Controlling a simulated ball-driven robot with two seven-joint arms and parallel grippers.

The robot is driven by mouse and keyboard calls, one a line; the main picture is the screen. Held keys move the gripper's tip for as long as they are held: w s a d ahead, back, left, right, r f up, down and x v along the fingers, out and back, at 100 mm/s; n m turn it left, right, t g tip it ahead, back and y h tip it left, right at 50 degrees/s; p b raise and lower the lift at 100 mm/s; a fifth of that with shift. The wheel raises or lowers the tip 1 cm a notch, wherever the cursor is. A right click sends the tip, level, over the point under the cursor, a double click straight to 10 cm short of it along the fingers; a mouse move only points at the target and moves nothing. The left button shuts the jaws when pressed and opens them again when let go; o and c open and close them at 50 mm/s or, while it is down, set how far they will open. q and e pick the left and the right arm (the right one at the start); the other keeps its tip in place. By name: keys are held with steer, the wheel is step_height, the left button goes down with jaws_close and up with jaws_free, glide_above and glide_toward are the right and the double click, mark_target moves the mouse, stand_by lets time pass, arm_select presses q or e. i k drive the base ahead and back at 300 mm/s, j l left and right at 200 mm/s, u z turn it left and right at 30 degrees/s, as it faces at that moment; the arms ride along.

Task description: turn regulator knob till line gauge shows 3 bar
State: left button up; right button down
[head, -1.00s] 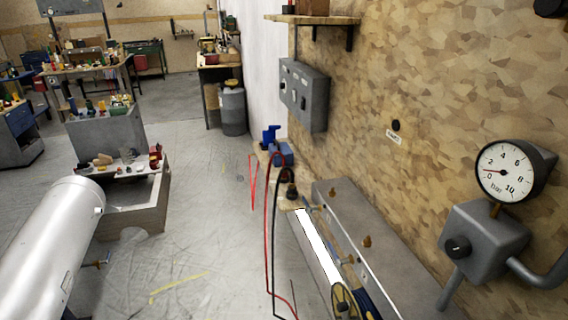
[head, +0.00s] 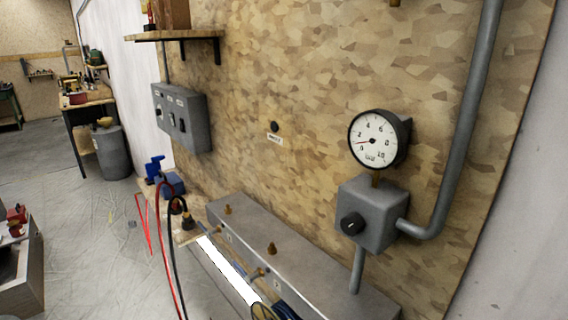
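The line gauge (head: 376,139) is a round white dial with a black rim, marked from 0 to 10, on the wall right of centre. Its red needle points left, at the low end near 0 to 2; the exact reading is too small to tell. Below it is a grey regulator box (head: 378,206). The black regulator knob (head: 352,224) is on the front left face of the box, with a pale mark on it. Neither of my grippers is in view.
A grey pipe (head: 461,130) runs from the box up the wall. A long grey metal trough (head: 300,262) lies below, with brass fittings. A grey switch box (head: 181,117) and a shelf (head: 172,36) are on the wall at left. Open floor (head: 105,225) lies at left.

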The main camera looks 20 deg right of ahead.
mark_target(353, 222)
steer(key=z, duration=1.3)
